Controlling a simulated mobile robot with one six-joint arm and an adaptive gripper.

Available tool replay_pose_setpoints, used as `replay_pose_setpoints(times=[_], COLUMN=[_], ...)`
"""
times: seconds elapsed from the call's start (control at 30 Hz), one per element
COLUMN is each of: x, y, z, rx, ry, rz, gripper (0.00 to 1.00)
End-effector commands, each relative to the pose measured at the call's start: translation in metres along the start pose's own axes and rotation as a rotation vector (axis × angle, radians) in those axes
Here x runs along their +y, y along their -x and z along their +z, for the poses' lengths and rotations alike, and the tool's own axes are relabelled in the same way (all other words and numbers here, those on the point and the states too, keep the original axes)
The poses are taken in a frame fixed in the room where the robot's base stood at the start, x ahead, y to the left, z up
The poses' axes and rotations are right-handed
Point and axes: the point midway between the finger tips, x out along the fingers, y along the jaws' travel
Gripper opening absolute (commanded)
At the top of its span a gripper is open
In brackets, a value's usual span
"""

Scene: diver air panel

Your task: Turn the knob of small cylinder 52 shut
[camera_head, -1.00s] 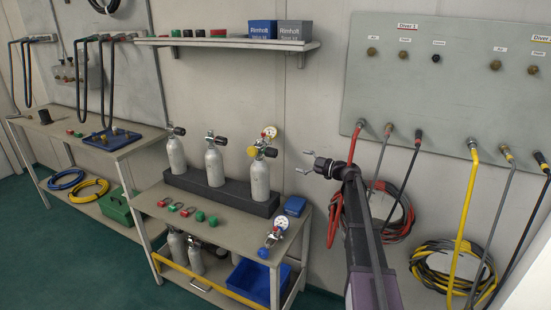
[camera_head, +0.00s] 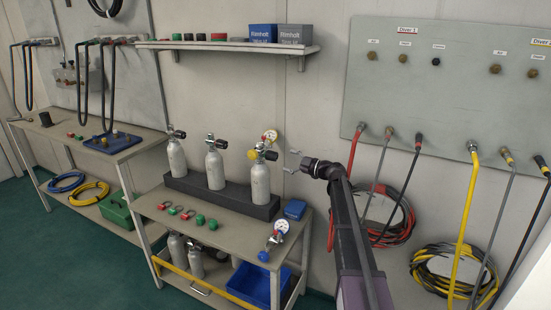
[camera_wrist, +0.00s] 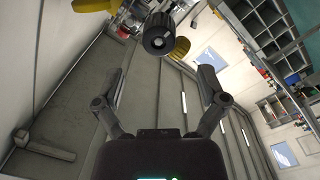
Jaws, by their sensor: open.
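Three small grey cylinders stand upright in a dark rack: the left one (camera_head: 176,158), the middle one (camera_head: 214,167) and the right one (camera_head: 260,182). I cannot read their numbers, so I cannot tell which is 52. The right cylinder has a black knob (camera_head: 271,155) on its right side, a yellow part on its left and a gauge (camera_head: 270,136) above. My gripper (camera_head: 291,161) is open and empty, just right of that knob and apart from it. In the wrist view a ribbed black knob (camera_wrist: 159,34) lies ahead, beyond the open fingertips (camera_wrist: 160,76).
The dark rack (camera_head: 236,203) sits on a bench (camera_head: 222,226) with several small fittings, a loose gauge (camera_head: 282,227) and a blue box (camera_head: 295,208). A shelf (camera_head: 228,43) is above. Hoses (camera_head: 390,218) hang from the wall panel at right.

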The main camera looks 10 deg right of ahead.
Motion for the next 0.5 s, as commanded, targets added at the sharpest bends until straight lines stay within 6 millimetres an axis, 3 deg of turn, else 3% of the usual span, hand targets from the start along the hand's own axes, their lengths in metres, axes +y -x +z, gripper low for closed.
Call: replay_pose_setpoints(times=[0.2,0.5], x=[0.001,0.0], y=[-0.035,-0.06], z=[0.001,0.0], rx=[0.001,0.0], ry=[0.0,0.0], rz=[-0.001,0.0], gripper=[0.92,0.92])
